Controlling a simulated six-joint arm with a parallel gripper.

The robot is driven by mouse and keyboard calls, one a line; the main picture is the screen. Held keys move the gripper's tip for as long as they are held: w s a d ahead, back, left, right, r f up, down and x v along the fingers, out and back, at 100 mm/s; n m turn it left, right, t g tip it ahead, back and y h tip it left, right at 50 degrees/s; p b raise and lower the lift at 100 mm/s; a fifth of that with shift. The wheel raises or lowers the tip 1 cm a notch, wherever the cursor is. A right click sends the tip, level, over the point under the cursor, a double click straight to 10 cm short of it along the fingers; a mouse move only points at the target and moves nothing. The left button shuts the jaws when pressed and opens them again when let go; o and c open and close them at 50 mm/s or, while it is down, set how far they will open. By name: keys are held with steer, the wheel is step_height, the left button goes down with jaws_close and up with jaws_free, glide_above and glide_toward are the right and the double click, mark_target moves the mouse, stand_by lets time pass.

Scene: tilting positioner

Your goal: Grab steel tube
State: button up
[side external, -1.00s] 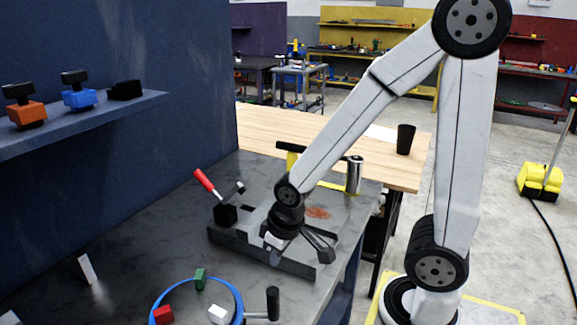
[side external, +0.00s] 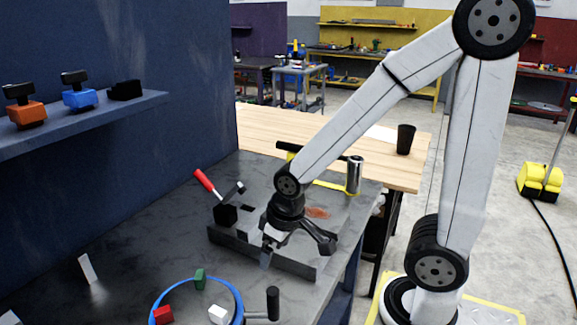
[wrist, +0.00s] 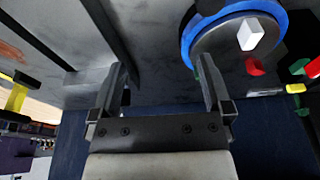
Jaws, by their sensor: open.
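The upright silver cylinder (side external: 354,176), which looks like the steel tube, stands at the back right of the grey bench in the side view. It has a dark top. I cannot make it out in the wrist view. My gripper (side external: 298,254) is over the grey low-walled fixture, in front and left of the cylinder and well apart from it. Its fingers are spread and empty, pointing down. In the wrist view the open fingers (wrist: 162,68) have only bare grey surface between them.
A blue-rimmed round plate (side external: 240,297) with red, green and white blocks is at the front. The fixture (side external: 293,266) has a red-handled lever (side external: 204,182) at its left. A yellow-and-black T-shaped item (side external: 287,147) stands behind. A blue wall borders the left.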

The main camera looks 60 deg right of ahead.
steer(key=shift+w+v, duration=0.35)
steer(key=shift+v, duration=1.25)
steer(key=n+g+h, duration=0.3)
steer(key=n+h, duration=1.1)
steer(key=n, duration=0.4)
glide_above(245, 226)
steer(key=a, duration=0.5)
steer(key=shift+y, duration=0.3)
step_height(245, 226, down, 9)
steer(key=shift+f, duration=0.15)
steer(key=shift+d, duration=0.1)
steer(key=shift+x, duration=1.25)
steer(key=shift+d, duration=0.1)
